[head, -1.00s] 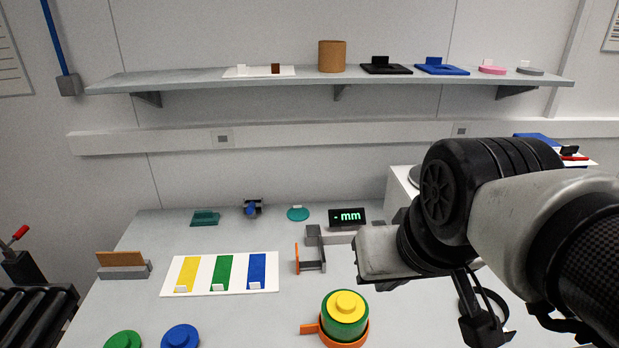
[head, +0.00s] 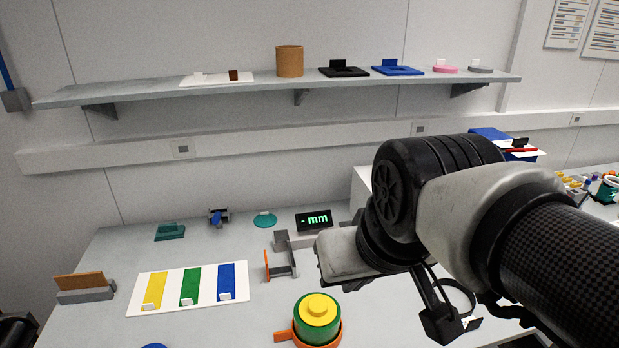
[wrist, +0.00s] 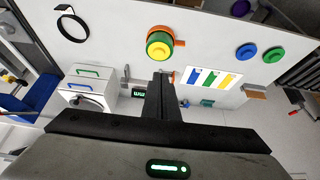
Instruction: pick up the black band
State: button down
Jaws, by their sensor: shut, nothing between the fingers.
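The black band (wrist: 72,26) is a thin ring with a pale tab. It lies on the white table at the upper left of the wrist view, apart from my fingers. In the head view, part of the black band (head: 465,290) shows behind my gripper (head: 441,324), at the lower right; the gripper and arm hide the rest. My gripper (wrist: 160,97) is shut and empty, with its fingers together in the middle of the wrist view.
A yellow and green round stack sits in an orange ring with a handle (head: 318,322), left of my gripper. A white card with coloured strips (head: 142,298), a display (head: 314,220) and a grey bracket (head: 282,262) stand farther back. A shelf (head: 130,91) runs above the table.

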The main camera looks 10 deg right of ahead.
jog(key=c, duration=2.5)
grip_release()
jog(key=o, duration=0.4)
jog(key=shift+d+f, duration=0.1)
jog(key=shift+f, duration=0.1)
jog(key=shift+o, duration=1.2)
jog(key=d+f+n+g+h+b, duration=0.2)
jog(key=d+f+g+b, duration=0.1)
jog(key=d+f, duration=0.3)
notch_tip(320, 180, down, 2)
jog(key=shift+w+f+h, duration=0.15)
jog(key=shift+w+h, duration=0.15)
jog(key=n+g+h+b, duration=0.2)
jog(key=n+h+b, duration=0.85)
jog(key=n, duration=0.55)
send_near(477, 320)
jog(key=d+f, duration=0.2)
jog(key=d, duration=0.1)
jog(key=shift+n+h, duration=0.25)
jog(key=shift+n, duration=0.05)
jog(key=shift+x, duration=3.3)
